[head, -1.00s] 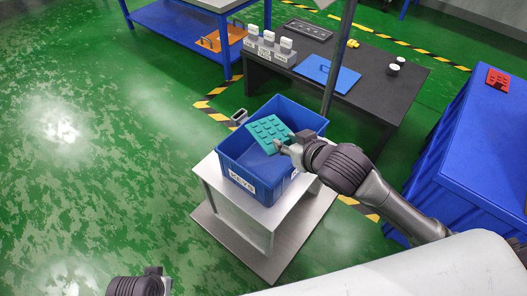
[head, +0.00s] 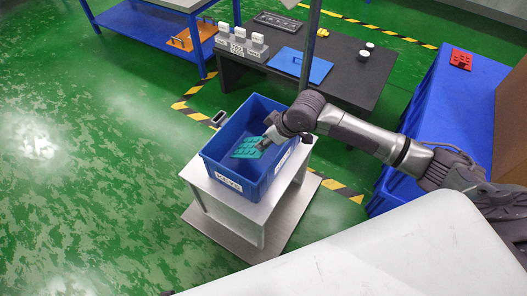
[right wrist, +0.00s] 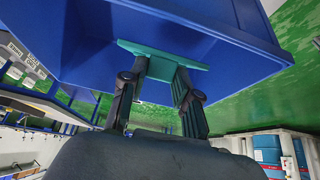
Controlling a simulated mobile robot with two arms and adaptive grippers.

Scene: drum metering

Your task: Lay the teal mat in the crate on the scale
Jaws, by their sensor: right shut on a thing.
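The teal mat (head: 246,149), with raised square studs, is inside the blue crate (head: 253,187), below its rim and tilted. It shows edge-on in the right wrist view (right wrist: 200,66). My right gripper (head: 265,143) reaches into the crate from the right and is shut on the mat's near edge; its two fingers meet the mat in the right wrist view (right wrist: 161,66). Whether the mat touches the crate floor I cannot tell. The labelled crate stands on the white-topped scale (head: 262,213). My left gripper is out of view.
A grey display unit (head: 219,118) sits behind the crate. A dark table (head: 345,90) behind holds a blue clipboard-like panel (head: 300,65), white-topped blocks and small pucks. A blue bench (head: 440,110) with a red piece (head: 461,59) stands right. Green floor at left is clear.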

